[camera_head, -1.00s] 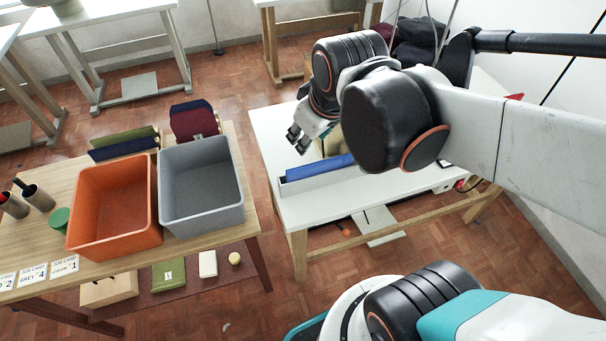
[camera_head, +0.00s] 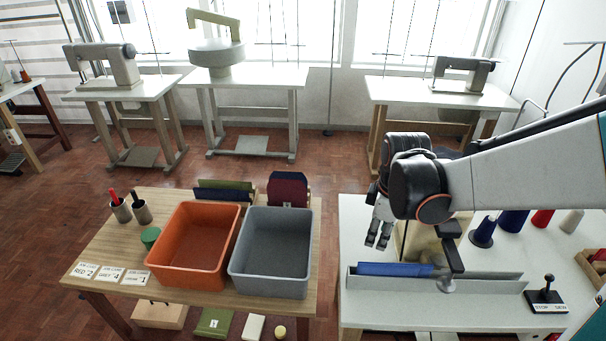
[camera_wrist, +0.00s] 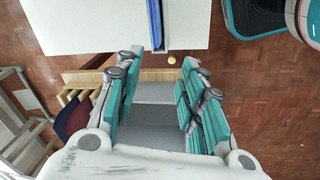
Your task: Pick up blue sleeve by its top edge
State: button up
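The blue sleeve (camera_head: 395,269) lies lengthwise in a pale grey trough (camera_head: 480,286) on the white table, with its top edge showing above the front wall. It also shows as a blue strip at the top of the wrist view (camera_wrist: 155,22). My gripper (camera_head: 378,240) hangs above and behind the sleeve's left end, apart from it. In the wrist view my gripper (camera_wrist: 163,66) has its teal-padded fingers spread, with nothing between them. The sleeve's lower part is hidden by the trough wall.
A sewing machine head (camera_head: 448,262) stands over the trough, right of the sleeve. Thread spools (camera_head: 483,232) and a stop/sew lever (camera_head: 547,292) are further right. Left, across a gap, a wooden table holds an orange bin (camera_head: 196,243) and a grey bin (camera_head: 271,253).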

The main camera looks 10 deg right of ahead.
jog(key=w+d+f+n+g, duration=0.1)
jog(key=w+d+f+n, duration=0.1)
jog(key=d+f+n, duration=0.15)
jog(key=b, duration=0.2)
send_near(385, 264)
jog(key=shift+g, duration=0.3)
jog(key=f, duration=0.5)
jog(key=shift+w+a+f, duration=0.15)
jog(key=shift+w+f, duration=0.05)
jog(key=shift+w, duration=0.1)
jog(key=f+b, duration=0.2)
jog(key=f, duration=0.1)
jog(key=f+b, duration=0.1)
jog(key=f, duration=0.1)
jog(key=shift+d+f, duration=0.1)
jog(key=shift+d, duration=0.25)
grip_shut()
